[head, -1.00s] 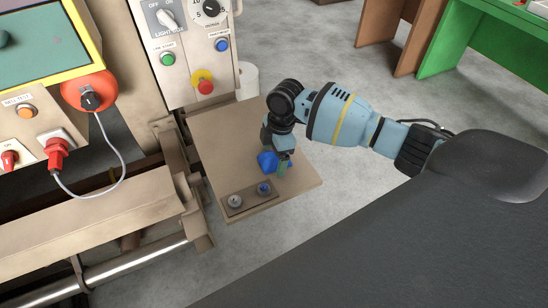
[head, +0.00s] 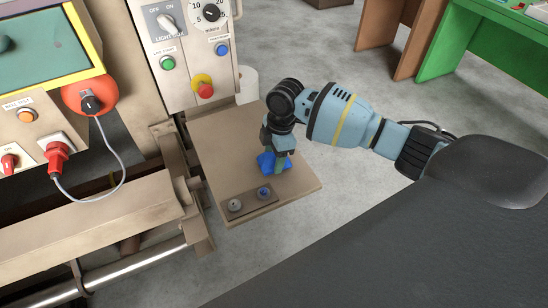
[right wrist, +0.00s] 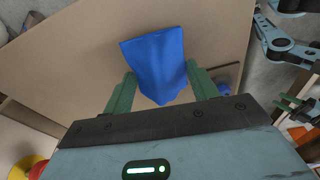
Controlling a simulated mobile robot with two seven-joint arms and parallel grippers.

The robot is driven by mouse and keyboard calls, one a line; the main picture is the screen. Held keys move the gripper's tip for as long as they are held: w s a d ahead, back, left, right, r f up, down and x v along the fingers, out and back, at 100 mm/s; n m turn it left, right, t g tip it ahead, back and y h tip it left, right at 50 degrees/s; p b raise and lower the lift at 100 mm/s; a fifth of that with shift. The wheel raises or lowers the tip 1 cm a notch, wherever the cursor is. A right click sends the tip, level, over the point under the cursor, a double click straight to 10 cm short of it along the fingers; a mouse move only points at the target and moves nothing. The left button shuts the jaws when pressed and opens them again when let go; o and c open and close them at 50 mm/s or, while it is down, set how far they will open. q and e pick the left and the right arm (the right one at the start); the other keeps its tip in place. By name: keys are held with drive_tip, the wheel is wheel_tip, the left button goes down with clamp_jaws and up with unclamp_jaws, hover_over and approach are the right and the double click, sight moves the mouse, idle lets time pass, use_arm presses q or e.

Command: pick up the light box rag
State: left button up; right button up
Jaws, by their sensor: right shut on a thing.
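The blue rag (head: 266,161) lies bunched on the brown side shelf (head: 222,138) of the machine. My right gripper (head: 278,166) points down onto it and is shut on the cloth, partly hiding it. In the right wrist view the rag (right wrist: 156,60) sits between the green fingers of the right gripper (right wrist: 163,82), with a wide flap spread beyond them. My left gripper does not show in the head view. Green fingers at the right edge of the right wrist view look like my left gripper (right wrist: 297,107); their opening is unclear.
A small dark holder (head: 249,201) with two round fittings sits at the shelf's front edge. A control panel (head: 186,50) with knobs and buttons rises behind the shelf. A white roll (head: 248,84) stands behind it. Grey floor lies to the right.

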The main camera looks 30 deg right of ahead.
wheel_tip(320, 180, up, 2)
drive_tip(key=shift+s+r, duration=0.1)
drive_tip(key=shift+r, duration=0.15)
use_arm(q)
drive_tip(key=shift+w+r+p, duration=0.3)
drive_tip(key=shift+r+p, duration=0.1)
drive_tip(key=shift+r, duration=0.15)
drive_tip(key=shift+w+r+p, duration=0.3)
drive_tip(key=shift+r+p, duration=0.1)
drive_tip(key=shift+r, duration=0.1)
use_arm(e)
drive_tip(key=s+a, duration=0.3)
drive_tip(key=s, duration=0.4)
drive_tip(key=s+a+r, duration=0.1)
drive_tip(key=s+a, duration=0.2)
drive_tip(key=s, duration=0.4)
drive_tip(key=shift+s, duration=0.3)
drive_tip(key=shift+a, duration=0.1)
